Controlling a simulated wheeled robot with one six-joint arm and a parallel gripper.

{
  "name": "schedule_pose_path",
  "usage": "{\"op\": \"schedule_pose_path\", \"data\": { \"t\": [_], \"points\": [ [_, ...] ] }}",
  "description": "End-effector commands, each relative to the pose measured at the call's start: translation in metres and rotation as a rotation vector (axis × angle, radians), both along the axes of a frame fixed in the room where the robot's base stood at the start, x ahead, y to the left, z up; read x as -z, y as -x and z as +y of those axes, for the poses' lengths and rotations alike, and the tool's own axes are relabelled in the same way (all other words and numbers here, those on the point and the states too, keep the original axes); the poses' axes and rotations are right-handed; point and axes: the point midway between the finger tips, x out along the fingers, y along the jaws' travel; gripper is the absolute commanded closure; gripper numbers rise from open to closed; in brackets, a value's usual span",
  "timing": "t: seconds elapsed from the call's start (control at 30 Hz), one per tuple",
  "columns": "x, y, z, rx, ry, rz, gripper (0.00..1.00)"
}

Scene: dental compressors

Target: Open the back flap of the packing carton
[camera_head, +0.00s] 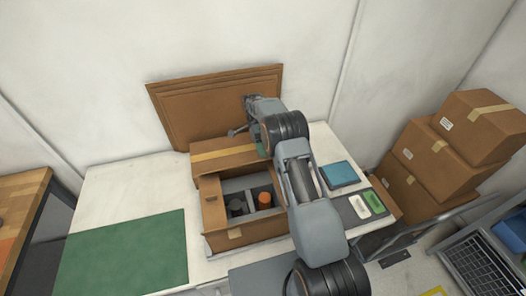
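The packing carton (262,228) stands on the white table with its front part open. Grey dividers inside hold a dark item (236,207) and an orange-topped item (265,199). A brown panel with a yellow tape band (222,154) lies along the carton's back side and looks like the back flap; its exact angle is hard to tell. The left flap (209,196) stands up. My gripper (243,128) is small and dark, at or just above the back panel's far edge. My arm hides the carton's right side. Finger opening and contact are unclear.
Flat brown cardboard (190,105) leans on the wall behind the gripper. A green mat (125,255) lies on the table at left. A blue item (339,174) and a dark tray (364,205) are at right. Stacked boxes (440,160) stand further right.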

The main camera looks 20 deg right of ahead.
Motion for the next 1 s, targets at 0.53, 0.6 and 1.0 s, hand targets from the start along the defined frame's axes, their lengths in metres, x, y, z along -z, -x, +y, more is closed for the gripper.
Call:
{"op": "schedule_pose_path", "data": {
  "t": [0.53, 0.6, 1.0],
  "points": [
    [0.0010, -0.0005, 0.0012, -0.002, 0.000, 0.019, 0.94],
    [0.0008, -0.0006, 0.0012, -0.002, 0.000, 0.018, 0.87],
    [-0.0001, -0.0009, 0.0010, -0.002, 0.001, 0.015, 0.70]
  ]
}}
